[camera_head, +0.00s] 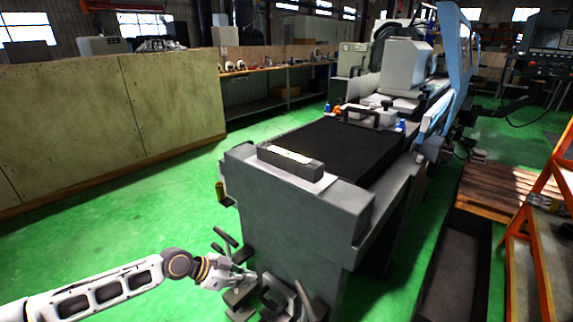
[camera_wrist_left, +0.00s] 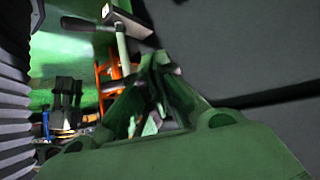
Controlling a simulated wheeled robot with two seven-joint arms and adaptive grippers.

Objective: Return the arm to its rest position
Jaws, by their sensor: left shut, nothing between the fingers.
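My left arm comes in from the lower left in the head view. It is white and grey with a dark ringed joint. My left gripper (camera_head: 236,278) is beside the lower front end of the grey grinder (camera_head: 285,222), close to its dark handles and wheel (camera_head: 280,296). Whether it touches them I cannot tell. The gripper is shut and holds nothing. In the left wrist view the gripper's fingers (camera_wrist_left: 160,75) fill the middle, dark with a green tint. My right gripper is not in view.
A pale metal block (camera_head: 290,160) lies on the grinder's near end. A wooden panel wall (camera_head: 110,125) stands at the left. An orange stand (camera_head: 545,215) and a wooden pallet (camera_head: 490,190) are at the right. Green floor (camera_head: 120,215) is clear between the panels and the grinder.

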